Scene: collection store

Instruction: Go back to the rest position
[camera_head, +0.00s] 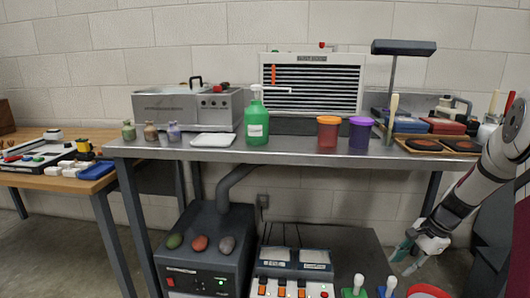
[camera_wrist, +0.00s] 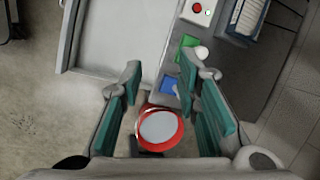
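My gripper (camera_head: 408,252) hangs at the lower right in the head view, in front of the metal bench and below its top. In the wrist view my gripper (camera_wrist: 160,72) has its two teal-padded fingers spread apart, with nothing held between them. A red round thing with a pale disc (camera_wrist: 160,127) shows between the fingers, lower down; how far below is hard to tell. A red thing (camera_head: 428,290) also shows at the bottom edge of the head view, under my gripper.
The metal bench (camera_head: 290,152) carries a green bottle (camera_head: 256,122), red cup (camera_head: 328,133), purple cup (camera_head: 361,134) and trays. Below stand a grey machine (camera_head: 205,245) and a switch box (camera_head: 292,285). Green (camera_head: 355,287) and blue (camera_head: 387,287) handled things stand near my gripper. A wooden table (camera_head: 62,182) is left.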

